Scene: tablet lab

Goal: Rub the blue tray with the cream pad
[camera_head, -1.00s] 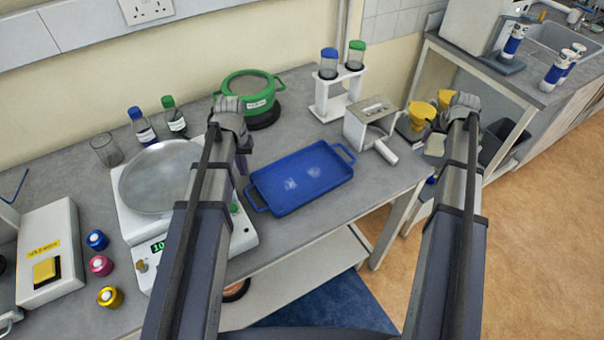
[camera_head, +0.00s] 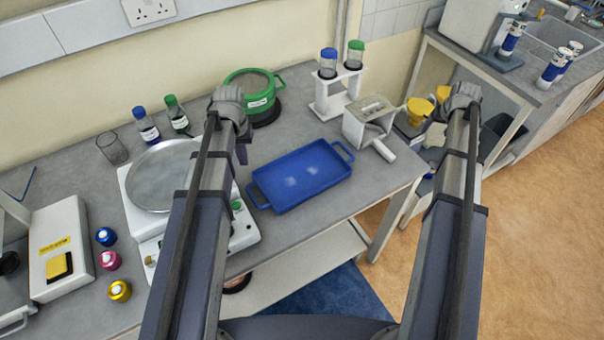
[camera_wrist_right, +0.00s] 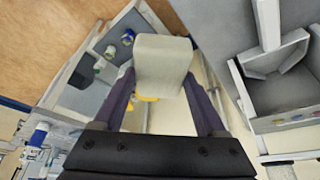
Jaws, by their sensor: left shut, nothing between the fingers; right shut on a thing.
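The blue tray (camera_head: 262,186) lies flat on the grey bench, with two pale smudges on its floor and a handle at each end. The cream pad (camera_wrist_right: 163,65) is held between the fingers of my right gripper (camera_wrist_right: 165,85). In the head view the pad (camera_head: 434,139) shows beside my right wrist, past the bench's right end and away from the tray. My left gripper (camera_head: 242,154) is shut and empty, above the bench near the tray's left far corner. Its fingertips are partly hidden by my own arm.
A grey metal box with a handle (camera_head: 366,125) stands right of the tray. A tube rack (camera_head: 332,98) and green pot (camera_head: 250,95) stand behind. A balance with a round pan (camera_head: 165,175) is at left. Yellow funnels (camera_head: 420,108) are near my right wrist.

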